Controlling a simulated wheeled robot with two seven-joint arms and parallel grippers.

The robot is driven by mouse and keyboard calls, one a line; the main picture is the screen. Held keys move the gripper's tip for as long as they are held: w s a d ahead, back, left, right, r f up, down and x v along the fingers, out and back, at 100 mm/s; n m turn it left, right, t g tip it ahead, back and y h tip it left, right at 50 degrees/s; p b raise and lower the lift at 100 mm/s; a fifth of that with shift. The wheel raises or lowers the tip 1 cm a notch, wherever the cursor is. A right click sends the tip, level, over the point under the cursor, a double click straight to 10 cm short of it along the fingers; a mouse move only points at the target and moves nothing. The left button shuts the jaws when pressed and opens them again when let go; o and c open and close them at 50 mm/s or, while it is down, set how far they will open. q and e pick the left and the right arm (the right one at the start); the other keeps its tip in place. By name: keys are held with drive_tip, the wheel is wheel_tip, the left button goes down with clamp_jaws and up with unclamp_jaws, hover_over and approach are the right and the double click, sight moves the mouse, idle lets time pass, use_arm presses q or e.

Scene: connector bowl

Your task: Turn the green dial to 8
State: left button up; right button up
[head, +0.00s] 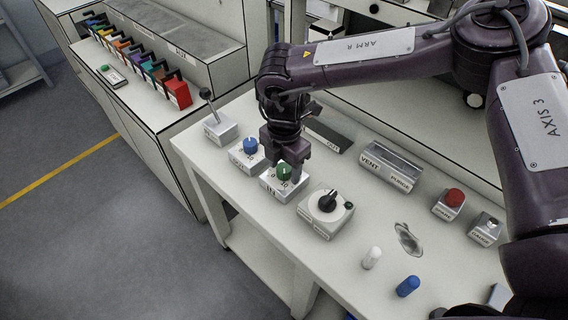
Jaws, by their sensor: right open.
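The green dial (284,171) sits on a small light box with number markings on the white bench. Its pointer setting is too small to read. My right gripper (286,168) points down just above and around the green dial, with its jaws apart. I cannot tell whether the fingers touch the dial. The gripper hides part of the dial's far side. My left gripper does not show.
A blue dial (250,146) stands left of the green one, and a black rotary knob (327,202) stands right. A lever box (219,128), a red button (454,198), a white peg (372,257) and a blue peg (408,286) share the bench (345,255).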

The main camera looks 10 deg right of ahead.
drive_tip(key=c, duration=1)
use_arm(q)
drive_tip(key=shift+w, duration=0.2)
use_arm(e)
drive_tip(key=shift+o, duration=0.2)
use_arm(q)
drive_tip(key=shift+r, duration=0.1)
use_arm(e)
drive_tip(key=shift+n, duration=0.3)
drive_tip(key=shift+n, duration=0.9)
drive_tip(key=n, duration=0.2)
drive_tip(key=shift+n+p, duration=0.3)
drive_tip(key=shift+p, duration=0.1)
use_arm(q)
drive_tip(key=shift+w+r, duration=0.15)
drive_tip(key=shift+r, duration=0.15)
use_arm(e)
drive_tip(key=n, duration=0.5)
drive_tip(key=shift+n, duration=0.3)
